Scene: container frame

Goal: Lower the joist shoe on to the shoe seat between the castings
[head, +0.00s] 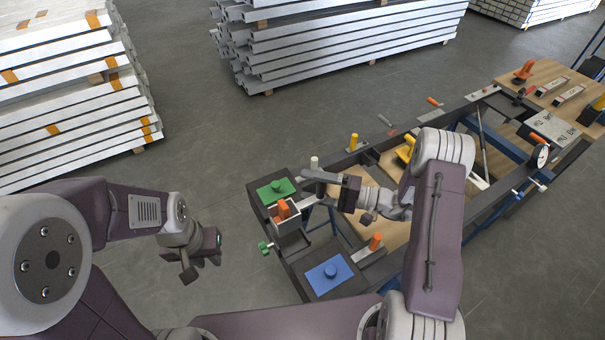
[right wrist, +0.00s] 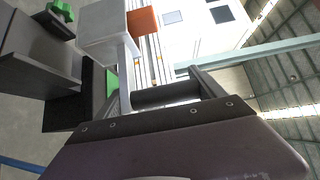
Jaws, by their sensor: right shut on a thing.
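The joist shoe (head: 290,225) looks like a light-grey box with an orange block on top. It is between the casting with the green pad (head: 270,194) and the casting with the blue pad (head: 334,285). My right gripper (head: 318,178) is shut on the shoe's upright grip, which shows dark between the fingers in the right wrist view (right wrist: 165,94). The box (right wrist: 108,35) hangs beyond the fingers there. The shoe seat is hidden under it, and I cannot tell whether they touch. My left gripper (head: 212,250) is off to the left; its fingers are unclear.
A green knob (head: 265,248) sticks out left of the castings. An orange-handled clamp (head: 375,242) stands right of the blue pad. The dark frame runs to the back right, with a dial gauge (head: 540,156) on it. Open floor lies to the left.

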